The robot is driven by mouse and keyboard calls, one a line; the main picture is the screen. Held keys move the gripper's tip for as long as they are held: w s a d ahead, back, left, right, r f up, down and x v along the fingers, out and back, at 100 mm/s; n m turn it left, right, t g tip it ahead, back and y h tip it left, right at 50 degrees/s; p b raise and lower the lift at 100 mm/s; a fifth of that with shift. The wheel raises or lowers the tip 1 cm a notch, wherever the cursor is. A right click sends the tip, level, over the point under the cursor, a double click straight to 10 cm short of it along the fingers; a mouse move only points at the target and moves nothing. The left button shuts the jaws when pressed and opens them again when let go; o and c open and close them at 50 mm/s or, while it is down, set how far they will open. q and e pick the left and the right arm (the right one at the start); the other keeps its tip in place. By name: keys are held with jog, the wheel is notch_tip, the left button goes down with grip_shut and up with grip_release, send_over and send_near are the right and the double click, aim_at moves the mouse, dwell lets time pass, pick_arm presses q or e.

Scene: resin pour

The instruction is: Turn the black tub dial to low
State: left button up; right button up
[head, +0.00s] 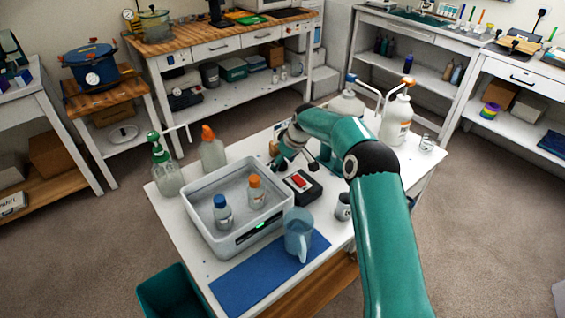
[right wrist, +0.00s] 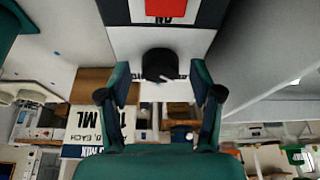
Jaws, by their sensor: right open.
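A round black dial (right wrist: 160,65) shows in the right wrist view on a pale panel, with a small light mark on its lower edge. My right gripper (right wrist: 160,94) is open, with one finger on each side of the dial and nothing held. I cannot tell whether the fingers touch it. In the head view the right gripper (head: 298,165) is above the table, behind a black box with a red top (head: 301,186). The dial cannot be made out there. The grey tub (head: 200,222) stands left of it with a lit green display (head: 258,231). My left gripper is not in view.
A blue-capped bottle (head: 223,213) and an orange-capped bottle (head: 256,192) stand in the tub. Pump bottles (head: 165,172) stand at the left and right of the white table. A printed card (right wrist: 98,125) shows beyond my fingers.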

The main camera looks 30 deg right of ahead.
jog(key=v, duration=1.1)
jog(key=shift+r, duration=0.3)
jog(key=shift+s, duration=0.15)
